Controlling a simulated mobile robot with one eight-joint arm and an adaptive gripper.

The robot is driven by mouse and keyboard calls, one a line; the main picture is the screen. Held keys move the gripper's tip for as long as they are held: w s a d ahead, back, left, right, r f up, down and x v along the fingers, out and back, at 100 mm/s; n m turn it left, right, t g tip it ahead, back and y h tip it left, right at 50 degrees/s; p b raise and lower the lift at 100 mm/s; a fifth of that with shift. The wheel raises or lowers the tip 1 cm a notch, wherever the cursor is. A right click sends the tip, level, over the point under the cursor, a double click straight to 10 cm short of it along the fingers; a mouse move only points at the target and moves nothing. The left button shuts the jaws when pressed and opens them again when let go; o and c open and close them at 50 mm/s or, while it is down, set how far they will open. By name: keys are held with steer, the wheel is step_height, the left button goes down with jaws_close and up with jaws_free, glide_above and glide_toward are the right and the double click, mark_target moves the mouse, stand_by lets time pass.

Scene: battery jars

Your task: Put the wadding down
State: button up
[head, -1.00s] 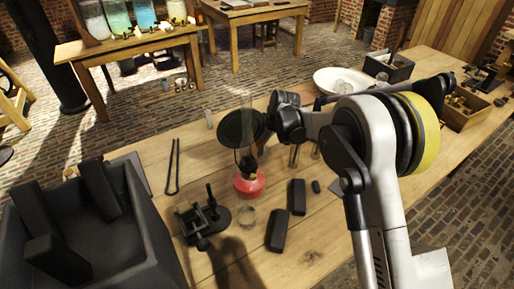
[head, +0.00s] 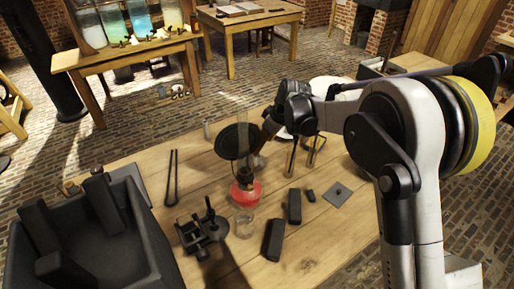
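My gripper (head: 261,147) hangs over the middle of the bench, just behind and right of the glass chimney of a red-based lamp (head: 245,195). It is small, dark and partly lost against a round black disc (head: 230,142). I cannot make out its fingers or whether they are apart. I cannot pick out the wadding for certain; a small pale brownish patch shows by the fingertips, too small to name.
A black stand (head: 203,232) and a clear glass (head: 244,227) are near the lamp. Two black blocks (head: 273,240) (head: 294,206) and a square plate (head: 338,195) lie right. A dark crate (head: 150,262) fills the lower left. Bare wood lies at the bench's front right.

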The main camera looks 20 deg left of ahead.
steer(key=shift+v, duration=1.1)
steer(key=s+d+r+m+t, duration=0.1)
steer(key=s+d+r+m, duration=0.15)
steer(key=d+r, duration=0.3)
steer(key=s+d+r+m+t+h, duration=0.1)
steer(key=s+d+r+m, duration=0.2)
steer(key=d, duration=0.4)
steer(key=s+d+r+m+t, duration=0.1)
steer(key=s+d+r, duration=0.2)
steer(key=d+r, duration=0.35)
steer(key=s+d+f+m+t+h, duration=0.1)
steer(key=s+d+m, duration=0.7)
steer(key=s+d, duration=0.9)
steer(key=s+t+h, duration=0.1)
steer(key=s+h, duration=0.1)
steer(key=s, duration=0.1)
steer(key=shift+s+f+t, duration=0.2)
steer(key=shift+f+t, duration=0.15)
steer(key=shift+t, duration=0.05)
steer(key=shift+o, duration=0.3)
steer(key=shift+d, duration=0.15)
